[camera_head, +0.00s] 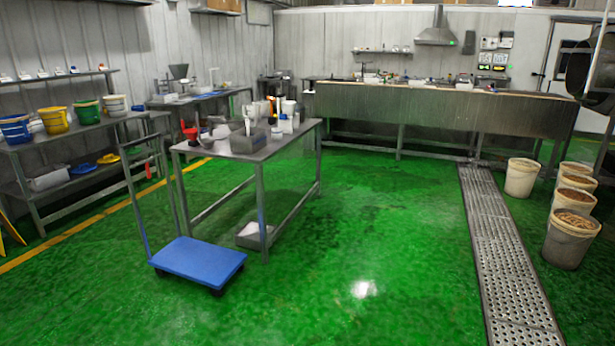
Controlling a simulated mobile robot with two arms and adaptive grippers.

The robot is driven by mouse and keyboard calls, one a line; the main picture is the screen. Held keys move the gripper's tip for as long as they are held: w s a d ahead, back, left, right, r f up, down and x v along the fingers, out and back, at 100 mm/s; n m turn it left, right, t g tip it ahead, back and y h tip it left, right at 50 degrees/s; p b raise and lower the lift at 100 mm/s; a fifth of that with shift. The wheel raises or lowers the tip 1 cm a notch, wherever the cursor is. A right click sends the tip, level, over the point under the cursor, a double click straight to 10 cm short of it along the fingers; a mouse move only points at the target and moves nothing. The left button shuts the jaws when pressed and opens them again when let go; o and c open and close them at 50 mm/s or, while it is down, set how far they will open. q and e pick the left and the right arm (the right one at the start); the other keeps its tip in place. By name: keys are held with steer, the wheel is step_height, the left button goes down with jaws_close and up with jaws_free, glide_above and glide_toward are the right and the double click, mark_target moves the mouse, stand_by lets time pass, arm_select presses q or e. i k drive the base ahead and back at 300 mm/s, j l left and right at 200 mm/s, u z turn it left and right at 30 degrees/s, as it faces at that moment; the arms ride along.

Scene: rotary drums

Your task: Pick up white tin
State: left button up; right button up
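A steel table (255,153) stands left of centre in the room. Several white containers stand on it, among them an upright white one (288,108) near its far right end. They are small and crowded here, and I cannot tell which of them is the white tin. A grey tray or bin (250,140) and a red item (190,133) are on the same table and partly cover other items. Neither of my grippers is in view.
A blue platform trolley (198,261) stands in front of the table. A shelf with buckets (55,120) is at the left. A metal floor drain (503,250) and several filled white buckets (572,236) are at the right. The green floor (400,230) between table and drain is clear.

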mark_target(275, 133)
steer(key=i, duration=2.4)
steer(key=i+u, duration=0.1)
steer(key=i, duration=0.5)
steer(key=i+l+u, duration=0.15)
steer(key=i, duration=0.4)
steer(key=i+l+u, duration=0.1)
steer(key=i, duration=0.5)
